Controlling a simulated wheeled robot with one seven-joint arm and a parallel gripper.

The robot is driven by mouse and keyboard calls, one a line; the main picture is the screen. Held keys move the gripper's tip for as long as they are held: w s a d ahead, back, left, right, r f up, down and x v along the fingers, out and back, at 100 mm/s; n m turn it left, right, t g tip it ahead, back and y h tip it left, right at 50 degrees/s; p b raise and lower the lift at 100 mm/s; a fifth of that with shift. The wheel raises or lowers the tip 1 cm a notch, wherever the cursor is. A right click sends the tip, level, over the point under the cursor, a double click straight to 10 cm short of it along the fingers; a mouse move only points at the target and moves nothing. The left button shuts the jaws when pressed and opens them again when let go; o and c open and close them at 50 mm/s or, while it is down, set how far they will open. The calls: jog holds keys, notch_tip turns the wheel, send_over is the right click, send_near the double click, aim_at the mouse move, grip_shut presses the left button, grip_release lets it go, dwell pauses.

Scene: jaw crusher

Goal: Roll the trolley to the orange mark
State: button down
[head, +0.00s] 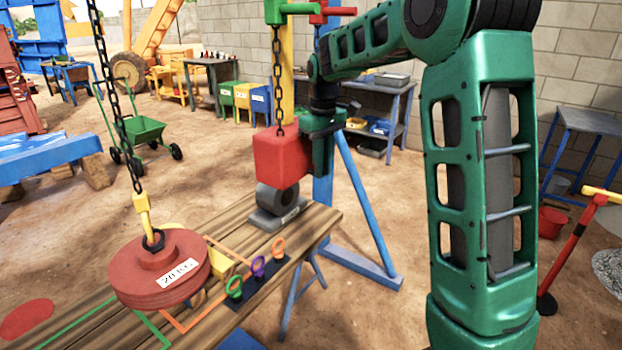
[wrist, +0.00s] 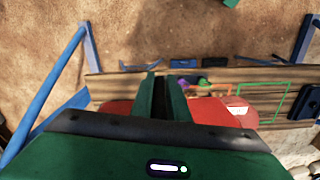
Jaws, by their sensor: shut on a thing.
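A red block (head: 280,157) hangs on a chain (head: 277,75) from a green trolley-like part (head: 275,12) at the top edge, beside a yellow post. My gripper (head: 318,135) is at the block's right side, shut on it; the fingertips are partly hidden. In the wrist view, my gripper's fingers (wrist: 161,88) are close together in front of the red block (wrist: 205,110). An orange outline (head: 183,328) is painted on the wooden bench (head: 225,232). The top of the hanging gear is cut off.
A red weight (head: 160,270) marked 20 KG hangs on a second chain at the left. A dark grey roller-like piece (head: 278,200) sits below the block. A green cart (head: 140,135) stands behind on open dirt floor.

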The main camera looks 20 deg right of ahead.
jog(key=w+d, duration=0.3)
jog(key=d, duration=0.3)
jog(key=shift+w, duration=0.15)
